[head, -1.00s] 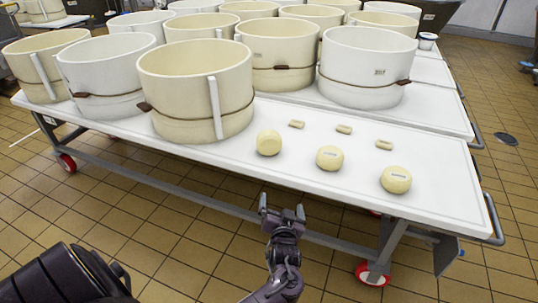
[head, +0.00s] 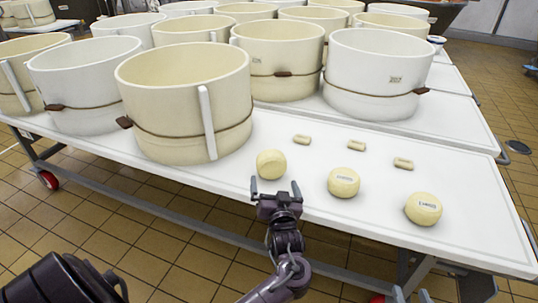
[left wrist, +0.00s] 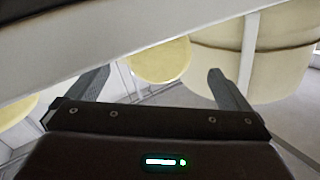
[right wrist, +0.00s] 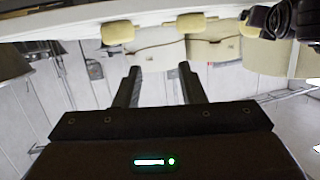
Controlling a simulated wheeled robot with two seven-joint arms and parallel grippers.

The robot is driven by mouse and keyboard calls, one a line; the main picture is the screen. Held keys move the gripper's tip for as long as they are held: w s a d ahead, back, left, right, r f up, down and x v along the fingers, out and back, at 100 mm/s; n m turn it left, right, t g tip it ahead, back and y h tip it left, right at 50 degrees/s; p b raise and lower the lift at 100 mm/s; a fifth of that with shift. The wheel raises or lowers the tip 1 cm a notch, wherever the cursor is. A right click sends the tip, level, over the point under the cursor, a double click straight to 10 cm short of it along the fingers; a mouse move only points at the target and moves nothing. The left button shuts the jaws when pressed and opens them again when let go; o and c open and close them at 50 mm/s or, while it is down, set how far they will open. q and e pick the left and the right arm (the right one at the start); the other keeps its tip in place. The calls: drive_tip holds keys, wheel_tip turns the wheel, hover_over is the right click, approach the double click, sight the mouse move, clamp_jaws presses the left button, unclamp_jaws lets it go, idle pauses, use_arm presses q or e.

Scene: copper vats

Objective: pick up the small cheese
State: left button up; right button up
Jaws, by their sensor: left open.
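Three small round pale-yellow cheeses stand in a row near the table's front edge: a left one (head: 271,164), a middle one (head: 343,182) and a right one (head: 423,208). In the left wrist view a cheese (left wrist: 160,60) shows beyond and between the spread fingers. My right gripper (head: 412,295) barely shows at the bottom edge; in the right wrist view its fingers (right wrist: 158,85) are apart and empty, with cheeses (right wrist: 118,32) beyond.
The white table (head: 240,190) carries several large cream and white vats (head: 185,100) behind and left of the cheeses. Three small flat pale bars (head: 356,146) lie behind the cheeses. The table's front edge is close to my left gripper. The right end of the table is clear.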

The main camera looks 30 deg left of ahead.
sight(272, 171)
use_arm(q)
drive_tip(key=x, duration=0.2)
drive_tip(key=shift+w+a+b, duration=0.3)
drive_tip(key=shift+b, duration=0.05)
drive_tip(key=b+x, duration=0.1)
drive_tip(key=x, duration=0.1)
drive_tip(key=shift+w+a, duration=0.1)
drive_tip(key=shift+w, duration=0.2)
drive_tip(key=x, duration=0.2)
drive_tip(key=shift+w+a+r+b, duration=0.15)
drive_tip(key=shift+w+b, duration=0.05)
drive_tip(key=shift+b, duration=0.2)
use_arm(e)
wheel_tip(272, 171, up, 19)
drive_tip(key=d+t+y, duration=0.1)
drive_tip(key=t+y, duration=0.2)
drive_tip(key=t, duration=0.6)
drive_tip(key=shift+s+d+t+y, duration=0.35)
drive_tip(key=shift+t+y, duration=0.05)
drive_tip(key=shift+f, duration=0.1)
use_arm(q)
drive_tip(key=c, duration=1.2)
drive_tip(key=shift+c, duration=0.4)
drive_tip(key=shift+r, duration=0.1)
use_arm(e)
drive_tip(key=shift+w, duration=0.1)
